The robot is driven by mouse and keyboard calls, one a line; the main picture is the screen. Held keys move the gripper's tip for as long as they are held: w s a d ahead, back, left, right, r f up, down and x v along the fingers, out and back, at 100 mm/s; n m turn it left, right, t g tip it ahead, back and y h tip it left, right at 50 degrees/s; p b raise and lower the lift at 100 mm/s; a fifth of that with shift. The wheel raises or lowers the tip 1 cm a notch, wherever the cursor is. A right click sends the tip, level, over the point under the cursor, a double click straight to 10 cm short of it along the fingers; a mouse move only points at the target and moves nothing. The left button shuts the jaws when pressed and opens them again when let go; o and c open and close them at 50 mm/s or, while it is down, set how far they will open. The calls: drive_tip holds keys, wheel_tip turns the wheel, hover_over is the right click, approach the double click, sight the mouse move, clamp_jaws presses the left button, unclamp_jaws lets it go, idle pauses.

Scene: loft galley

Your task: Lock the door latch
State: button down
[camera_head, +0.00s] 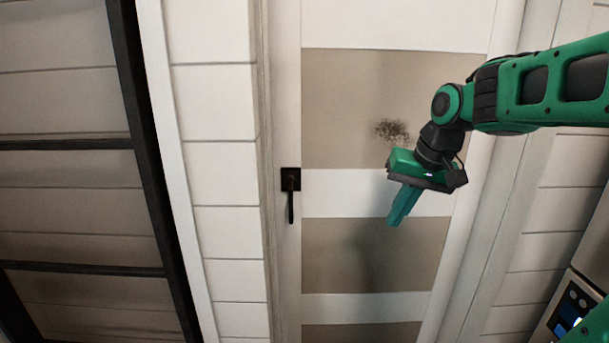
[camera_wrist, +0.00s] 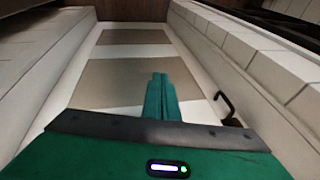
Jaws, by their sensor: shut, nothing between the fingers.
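The door (camera_head: 370,270) is pale with beige and white panels, and it looks closed in its frame. The black door latch (camera_head: 290,180) is on the door's left edge: a square plate with a lever hanging straight down. It also shows in the wrist view, where the latch (camera_wrist: 228,108) is to the right of my fingers. My green gripper (camera_head: 393,222) is shut and empty, pointing down in front of the door, to the right of the latch and apart from it. In the wrist view my gripper (camera_wrist: 161,78) shows its two fingers together.
A black-framed panel (camera_head: 75,200) stands at the far left, with a white plank wall (camera_head: 220,150) between it and the door. An appliance with a control panel (camera_head: 570,305) is at the lower right. The space between my gripper and the latch is clear.

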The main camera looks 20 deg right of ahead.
drive_tip(key=w+a+r+y, duration=0.1)
drive_tip(key=w+a+r, duration=0.1)
drive_tip(key=w+r, duration=0.1)
drive_tip(key=w+a+r+n+t+y, duration=0.1)
drive_tip(key=w+a+r, duration=0.1)
drive_tip(key=w+r, duration=0.2)
drive_tip(key=w+a+r+n+t+y, duration=0.1)
drive_tip(key=w+a+r, duration=0.2)
drive_tip(key=w, duration=0.4)
drive_tip(key=shift+w+a+r, duration=0.1)
drive_tip(key=shift+r, duration=0.4)
drive_tip(key=shift+f, duration=0.1)
approach(293, 186)
drive_tip(key=d+f, duration=0.1)
drive_tip(key=w+d+f, duration=0.1)
drive_tip(key=d+f, duration=0.1)
drive_tip(key=shift+w+f, duration=0.1)
drive_tip(key=shift+f, duration=0.1)
drive_tip(key=a, duration=0.2)
drive_tip(key=w+a, duration=0.1)
drive_tip(key=shift+w+f, duration=0.1)
drive_tip(key=shift+f, duration=0.15)
drive_tip(key=shift+w+a, duration=0.25)
drive_tip(key=shift+a, duration=0.3)
